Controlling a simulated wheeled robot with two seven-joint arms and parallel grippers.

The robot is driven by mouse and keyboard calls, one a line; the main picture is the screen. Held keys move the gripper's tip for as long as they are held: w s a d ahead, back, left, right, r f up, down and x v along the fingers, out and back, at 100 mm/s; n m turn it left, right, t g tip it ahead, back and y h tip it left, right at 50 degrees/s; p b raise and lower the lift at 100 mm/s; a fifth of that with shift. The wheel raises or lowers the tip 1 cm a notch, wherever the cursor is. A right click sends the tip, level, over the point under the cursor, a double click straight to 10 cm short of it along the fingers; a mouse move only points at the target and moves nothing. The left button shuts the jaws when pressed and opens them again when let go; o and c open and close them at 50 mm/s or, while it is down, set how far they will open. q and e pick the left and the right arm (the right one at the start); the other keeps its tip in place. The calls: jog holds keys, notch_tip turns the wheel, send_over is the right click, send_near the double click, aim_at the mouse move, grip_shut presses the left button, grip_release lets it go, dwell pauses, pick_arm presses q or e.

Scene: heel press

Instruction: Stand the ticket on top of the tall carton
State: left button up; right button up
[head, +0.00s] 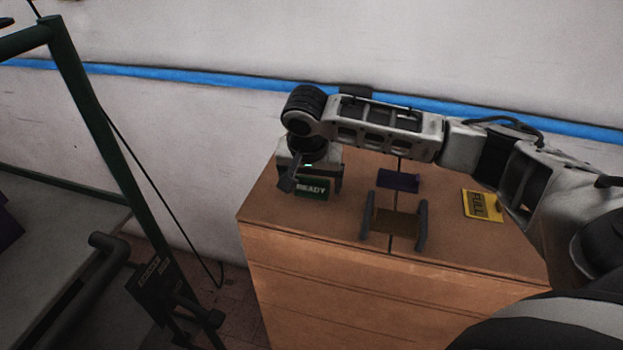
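The tall carton (310,285) is a brown box with a flat top and a dark seam. A green ticket (313,189) marked "READY" is at the left part of its top, tilted in the picture. My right gripper (312,184) points down there, its fingers apart on either side of the green ticket. I cannot tell whether they touch it, or whether the ticket rests on the carton. A yellow ticket (482,205) marked "FULL" lies flat at the right of the top. My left gripper is not in view.
A small purple block (398,180) and a dark two-sided holder (394,225) sit mid-top, right of my gripper. A green metal frame (105,140) with a dark cable stands at left. A white wall with a blue stripe (200,78) is behind.

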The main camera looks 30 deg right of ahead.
jog(key=v, duration=1.2)
jog(key=shift+r, duration=0.2)
jog(key=shift+w, duration=0.1)
